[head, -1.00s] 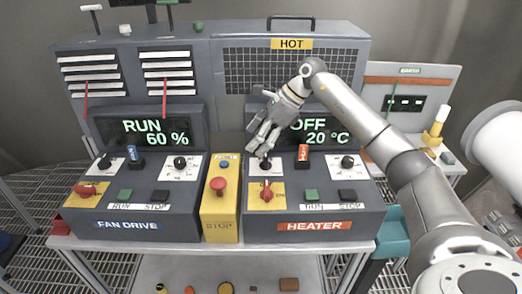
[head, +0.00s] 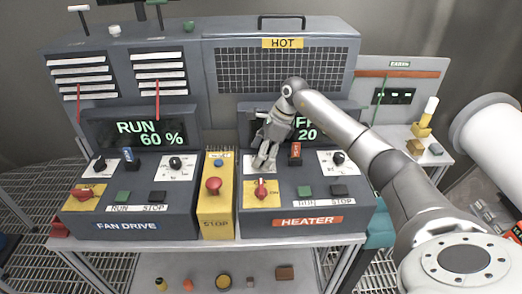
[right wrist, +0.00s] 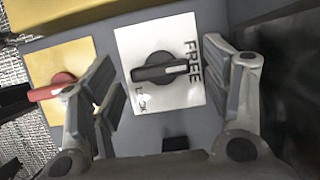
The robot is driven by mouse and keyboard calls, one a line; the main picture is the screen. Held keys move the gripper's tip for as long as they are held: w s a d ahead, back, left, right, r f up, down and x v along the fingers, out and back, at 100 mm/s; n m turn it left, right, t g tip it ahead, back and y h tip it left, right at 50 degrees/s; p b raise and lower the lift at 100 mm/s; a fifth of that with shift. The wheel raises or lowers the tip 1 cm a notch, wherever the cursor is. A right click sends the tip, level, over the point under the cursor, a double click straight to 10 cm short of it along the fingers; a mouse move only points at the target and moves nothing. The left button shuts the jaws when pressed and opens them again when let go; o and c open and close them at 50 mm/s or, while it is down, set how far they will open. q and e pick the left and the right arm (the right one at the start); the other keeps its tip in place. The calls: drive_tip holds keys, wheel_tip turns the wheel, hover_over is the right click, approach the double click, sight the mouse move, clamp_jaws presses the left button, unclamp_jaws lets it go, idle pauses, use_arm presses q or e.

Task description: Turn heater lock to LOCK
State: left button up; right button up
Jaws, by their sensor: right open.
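The heater lock is a black knob (right wrist: 160,68) on a white plate (right wrist: 128,40) marked FREE and LOCK in the right wrist view. Its bar and white mark point toward FREE. My right gripper (right wrist: 165,95) is open, with one finger pair on each side of the knob in that view, and no contact can be made out. In the head view my right gripper (head: 263,163) is over the left part of the heater console (head: 305,221) and hides most of the lock. My left gripper is not in view.
A red rotary switch (head: 261,188) on a yellow plate sits just in front of the lock. An orange-red switch (head: 295,152) stands to its right. The yellow STOP box (head: 215,220) with a red button is to the left. Green and black buttons lie at front right.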

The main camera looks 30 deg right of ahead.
drive_tip(key=shift+a+f, duration=0.1)
drive_tip(key=shift+f, duration=0.1)
drive_tip(key=c, duration=1)
